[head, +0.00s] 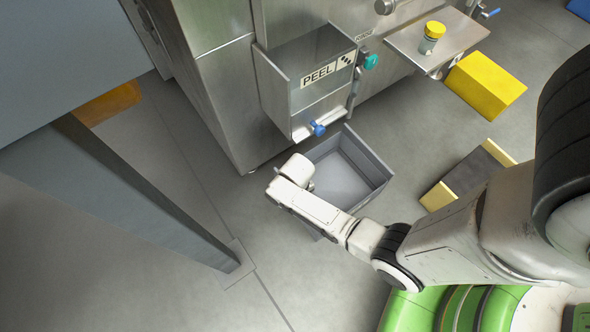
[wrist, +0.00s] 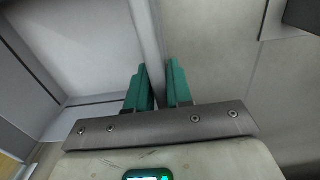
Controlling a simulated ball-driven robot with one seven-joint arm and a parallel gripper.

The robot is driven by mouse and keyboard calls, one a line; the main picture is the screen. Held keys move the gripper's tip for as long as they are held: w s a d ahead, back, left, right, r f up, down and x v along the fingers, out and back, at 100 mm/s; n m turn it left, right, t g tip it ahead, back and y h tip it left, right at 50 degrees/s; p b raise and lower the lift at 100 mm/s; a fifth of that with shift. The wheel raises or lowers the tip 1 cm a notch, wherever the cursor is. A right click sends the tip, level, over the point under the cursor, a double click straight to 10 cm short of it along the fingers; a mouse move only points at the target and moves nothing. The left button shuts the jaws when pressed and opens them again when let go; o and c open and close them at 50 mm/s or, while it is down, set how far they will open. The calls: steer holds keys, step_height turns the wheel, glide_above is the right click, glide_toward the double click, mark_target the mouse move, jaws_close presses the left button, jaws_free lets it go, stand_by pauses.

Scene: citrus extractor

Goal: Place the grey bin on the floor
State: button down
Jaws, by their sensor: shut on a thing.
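The grey bin (head: 368,158) is an open, box-shaped tray below the machine's PEEL chute, low over the grey floor (head: 250,215). I cannot tell whether its base touches the floor. The white end of my arm lies over its left wall in the head view, and my fingers are hidden there. In the wrist view my gripper (wrist: 160,70) has its teal fingers on both sides of the bin's thin wall (wrist: 149,35), shut on it. The bin's inside, to the left of that wall, looks empty.
The steel machine with its PEEL chute (head: 310,75) and blue knob (head: 318,129) stands just behind the bin. A grey post (head: 140,190) stands at left. A yellow-ended block (head: 465,175) and a yellow box (head: 484,84) are at right. Floor in front is clear.

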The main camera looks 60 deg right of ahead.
steer(key=shift+w+a+f+b, duration=0.1)
steer(key=shift+w+f+b, duration=0.1)
steer(key=shift+f+b, duration=0.55)
steer(key=shift+w+a+f+b, duration=0.15)
steer(key=shift+f+b, duration=0.2)
steer(key=shift+f, duration=0.9)
steer(key=c, duration=1)
jaws_free()
step_height(320, 180, up, 13)
steer(key=p, duration=0.6)
steer(key=shift+s+f, duration=0.1)
steer(key=s+a+r+n, duration=0.1)
steer(key=s+r, duration=0.2)
steer(key=r, duration=0.3)
steer(key=s+a+r+n, duration=0.2)
steer(key=r, duration=0.5)
steer(key=s+a+r+n+t, duration=0.1)
steer(key=s+a+r, duration=0.1)
steer(key=r, duration=0.4)
steer(key=shift+s+r+n, duration=0.3)
steer(key=shift+s+n, duration=0.1)
steer(key=shift+s, duration=0.4)
